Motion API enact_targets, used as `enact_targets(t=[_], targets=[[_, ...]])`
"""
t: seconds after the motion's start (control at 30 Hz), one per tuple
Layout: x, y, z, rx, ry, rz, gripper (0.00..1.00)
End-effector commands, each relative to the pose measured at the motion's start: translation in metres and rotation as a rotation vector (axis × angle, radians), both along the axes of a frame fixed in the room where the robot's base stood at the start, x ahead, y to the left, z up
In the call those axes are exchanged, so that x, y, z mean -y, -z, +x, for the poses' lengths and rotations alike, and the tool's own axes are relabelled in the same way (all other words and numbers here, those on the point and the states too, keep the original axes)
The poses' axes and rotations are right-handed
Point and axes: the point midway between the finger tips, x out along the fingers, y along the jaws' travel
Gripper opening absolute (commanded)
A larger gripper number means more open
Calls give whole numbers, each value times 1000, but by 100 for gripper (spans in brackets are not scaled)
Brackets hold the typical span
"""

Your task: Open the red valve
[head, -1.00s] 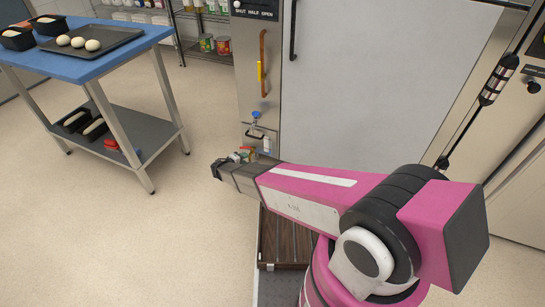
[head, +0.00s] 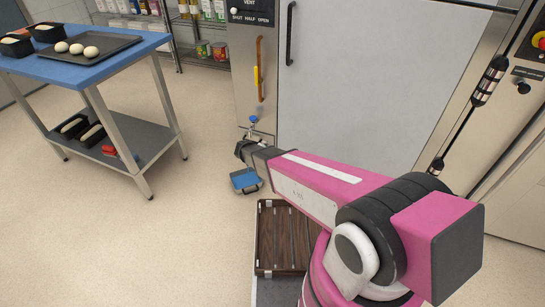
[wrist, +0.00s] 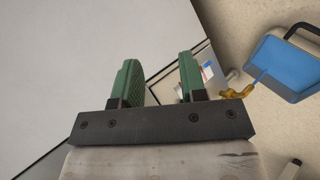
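I cannot make out a red valve in either view. A small brass fitting (wrist: 238,92) shows right of the fingers.
A blue-topped container (head: 245,180) stands on the floor below my gripper; it also shows in the wrist view (wrist: 283,66). A brown slatted crate (head: 268,240) is close to my base. A blue-topped table (head: 120,62) stands left. Floor between is clear.

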Motion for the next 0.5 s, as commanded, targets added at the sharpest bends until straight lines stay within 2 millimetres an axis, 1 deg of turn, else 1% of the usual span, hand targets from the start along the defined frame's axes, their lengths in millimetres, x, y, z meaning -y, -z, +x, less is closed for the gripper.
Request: enact_targets(t=[0.03,0.2,0.5], targets=[[6,-4,-3,-6,13,10,39],[14,-9,-5,-21,34,30,39],[16,-10,-5,-23,37,34,39]])
